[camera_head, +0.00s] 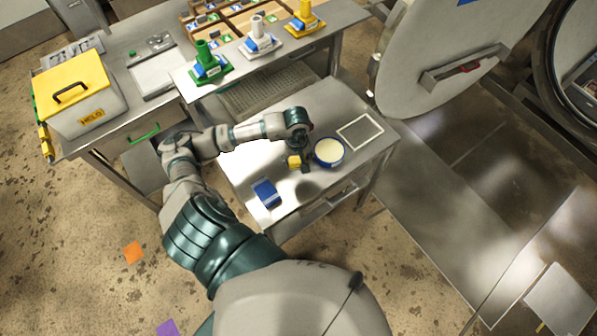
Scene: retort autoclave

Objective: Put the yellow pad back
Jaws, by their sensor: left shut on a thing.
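The small yellow pad (293,162) is over the low steel table (228,178), just left of a round blue tub with a cream top (329,151). My left gripper (299,160) points down at the table, its dark fingers shut on the yellow pad. The gripper's body partly hides the pad and fingertips. I cannot tell whether the pad touches the tabletop. My right gripper is not in view.
A blue holder (267,193) lies near the table's front edge, and a pale square outline (360,131) marks its right end. Green (207,62), white (260,37) and yellow (304,20) stands are on the shelf behind. A yellow-lidded box (78,95) stands left. The round autoclave door (445,55) hangs open at right.

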